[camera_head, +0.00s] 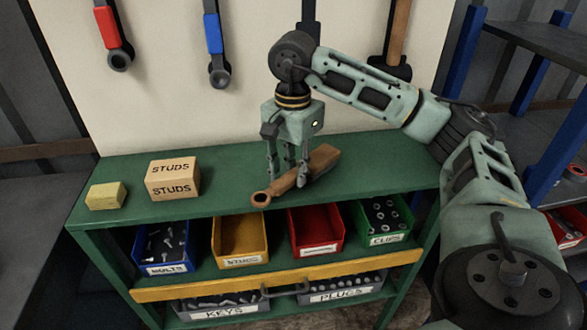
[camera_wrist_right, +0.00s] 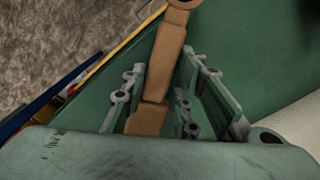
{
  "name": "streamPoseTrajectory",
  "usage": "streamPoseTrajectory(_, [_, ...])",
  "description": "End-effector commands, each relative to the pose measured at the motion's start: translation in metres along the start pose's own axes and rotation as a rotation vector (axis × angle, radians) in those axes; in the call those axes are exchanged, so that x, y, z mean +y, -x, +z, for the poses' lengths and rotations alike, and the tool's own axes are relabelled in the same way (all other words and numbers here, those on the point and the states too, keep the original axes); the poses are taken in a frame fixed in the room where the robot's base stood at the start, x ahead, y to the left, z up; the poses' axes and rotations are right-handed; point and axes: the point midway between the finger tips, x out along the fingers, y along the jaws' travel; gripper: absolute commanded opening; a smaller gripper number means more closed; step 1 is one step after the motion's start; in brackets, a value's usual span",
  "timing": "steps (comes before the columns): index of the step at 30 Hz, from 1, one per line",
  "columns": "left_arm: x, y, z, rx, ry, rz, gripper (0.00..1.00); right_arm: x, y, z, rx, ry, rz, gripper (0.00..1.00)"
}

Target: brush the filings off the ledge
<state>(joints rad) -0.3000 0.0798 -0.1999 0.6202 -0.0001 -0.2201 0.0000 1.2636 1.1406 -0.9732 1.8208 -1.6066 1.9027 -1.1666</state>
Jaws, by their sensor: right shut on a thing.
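A brown wooden brush (camera_head: 322,160) lies along the green ledge (camera_head: 385,165), its ringed handle end toward the front edge and its wide end toward the back. Its bristles cannot be made out. My right gripper (camera_head: 287,177) points down over the brush and is shut on its handle. In the right wrist view the brush (camera_wrist_right: 165,58) runs between the fingers, ring end away from the palm. Whether the brush touches the ledge is hard to tell. I cannot make out any filings. My left gripper is not in view.
A box marked STUDS (camera_head: 172,178) and a small yellow block (camera_head: 106,196) stand on the ledge's left. Blue, yellow, red and green bins sit below its front edge. Tools hang on the pale back panel (camera_head: 165,110). Blue shelving (camera_head: 556,150) stands at the right.

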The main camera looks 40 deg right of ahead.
Motion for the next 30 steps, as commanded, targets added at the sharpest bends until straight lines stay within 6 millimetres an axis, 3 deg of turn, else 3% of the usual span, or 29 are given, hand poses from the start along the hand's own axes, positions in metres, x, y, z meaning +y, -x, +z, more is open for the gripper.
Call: streamPoseTrajectory(30, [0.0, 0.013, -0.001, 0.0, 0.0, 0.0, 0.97, -0.044, -0.002, 0.045, -0.002, 0.002, -0.001, 0.03])
